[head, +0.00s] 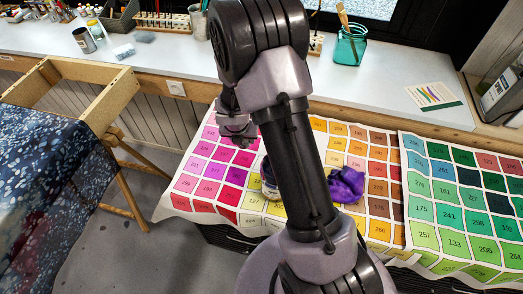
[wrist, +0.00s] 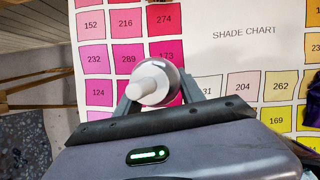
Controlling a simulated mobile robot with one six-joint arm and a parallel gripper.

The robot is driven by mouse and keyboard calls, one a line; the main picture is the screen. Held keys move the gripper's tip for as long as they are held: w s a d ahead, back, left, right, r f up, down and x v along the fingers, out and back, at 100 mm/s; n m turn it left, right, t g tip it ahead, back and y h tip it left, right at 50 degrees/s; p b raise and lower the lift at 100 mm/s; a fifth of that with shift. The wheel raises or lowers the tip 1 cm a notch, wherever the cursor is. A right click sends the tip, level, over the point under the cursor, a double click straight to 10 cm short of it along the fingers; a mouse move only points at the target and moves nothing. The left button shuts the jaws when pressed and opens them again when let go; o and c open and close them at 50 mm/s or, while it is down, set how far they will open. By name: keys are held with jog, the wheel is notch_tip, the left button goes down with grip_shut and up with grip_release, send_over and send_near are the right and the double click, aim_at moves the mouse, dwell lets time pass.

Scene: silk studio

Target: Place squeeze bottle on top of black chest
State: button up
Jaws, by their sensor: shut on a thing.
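The squeeze bottle (wrist: 150,84), white with a pale nozzle, is seen nearly end-on in the wrist view. My gripper (wrist: 156,90) is shut on it, one finger on each side. Behind the bottle lies the pink part of a printed shade chart (wrist: 216,90). In the head view my arm hides the bottle and the gripper fingers.
A purple crumpled cloth (head: 346,184) and a jar (head: 269,180), partly behind my arm, stand on the charts. A teal glass jar (head: 351,46) is on the white counter (head: 190,66). A wooden frame (head: 110,100) with dark blue fabric (head: 50,190) stands left.

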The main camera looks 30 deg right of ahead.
aim_at(244, 147)
notch_tip(244, 147, down, 5)
jog(key=b, duration=0.3)
jog(key=shift+f+b, duration=0.2)
jog(key=shift+b, duration=0.15)
jog(key=shift+r, duration=0.25)
grip_shut()
jog(key=shift+f, duration=0.15)
jog(key=o, duration=1.4)
grip_release()
jog(key=shift+c, duration=0.2)
